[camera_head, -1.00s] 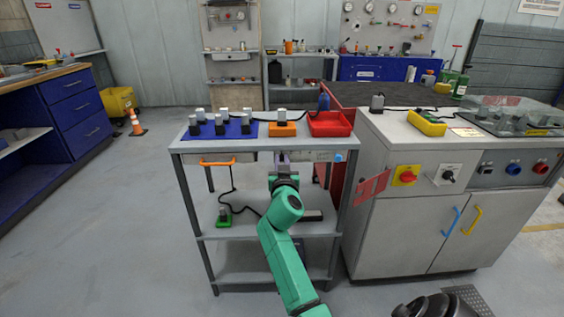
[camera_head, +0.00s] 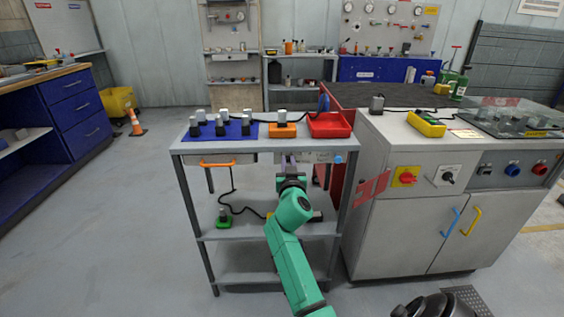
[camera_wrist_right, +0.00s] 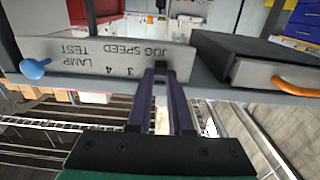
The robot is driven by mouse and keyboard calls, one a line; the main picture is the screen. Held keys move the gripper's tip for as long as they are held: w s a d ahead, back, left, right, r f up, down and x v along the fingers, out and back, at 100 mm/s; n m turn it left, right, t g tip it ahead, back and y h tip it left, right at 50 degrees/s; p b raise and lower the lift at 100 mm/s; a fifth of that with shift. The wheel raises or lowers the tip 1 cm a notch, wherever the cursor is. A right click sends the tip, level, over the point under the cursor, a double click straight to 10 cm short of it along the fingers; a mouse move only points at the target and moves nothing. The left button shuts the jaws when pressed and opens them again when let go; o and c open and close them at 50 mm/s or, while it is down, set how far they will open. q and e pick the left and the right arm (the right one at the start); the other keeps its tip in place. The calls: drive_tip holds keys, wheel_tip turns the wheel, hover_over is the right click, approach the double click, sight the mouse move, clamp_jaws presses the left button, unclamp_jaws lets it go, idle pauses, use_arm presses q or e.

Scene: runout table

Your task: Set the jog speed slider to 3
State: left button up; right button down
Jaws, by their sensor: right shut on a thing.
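The jog speed panel (camera_head: 318,157) is a pale strip on the cart's front edge. The right wrist view shows the same panel (camera_wrist_right: 100,58) upside down, with "JOG SPEED" and the numerals 3 and 4. My right gripper (camera_wrist_right: 161,72) is shut on a small dark slider knob (camera_wrist_right: 160,65), mostly hidden between the fingertips. In that view it sits just right of the 3, with the 4 further left; any other numerals are hidden. In the head view my right gripper (camera_head: 289,162) is at the panel's left part. My left gripper is not in view.
A blue lamp test knob (camera_head: 338,158) is on the panel's right end. A drawer with an orange handle (camera_head: 217,163) is on the left. A blue mat (camera_head: 240,131), orange block (camera_head: 282,131) and red tray (camera_head: 330,125) are on the cart top. A grey cabinet (camera_head: 400,220) stands right.

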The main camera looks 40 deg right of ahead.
sight(300, 156)
drive_tip(key=s+d+p, duration=0.1)
drive_tip(key=s+d, duration=0.1)
drive_tip(key=shift+d, duration=0.4)
drive_tip(key=shift+s+d, duration=0.25)
drive_tip(key=shift+d, duration=0.05)
drive_tip(key=c, duration=0.8)
unclamp_jaws()
drive_tip(key=shift+w+f, duration=0.1)
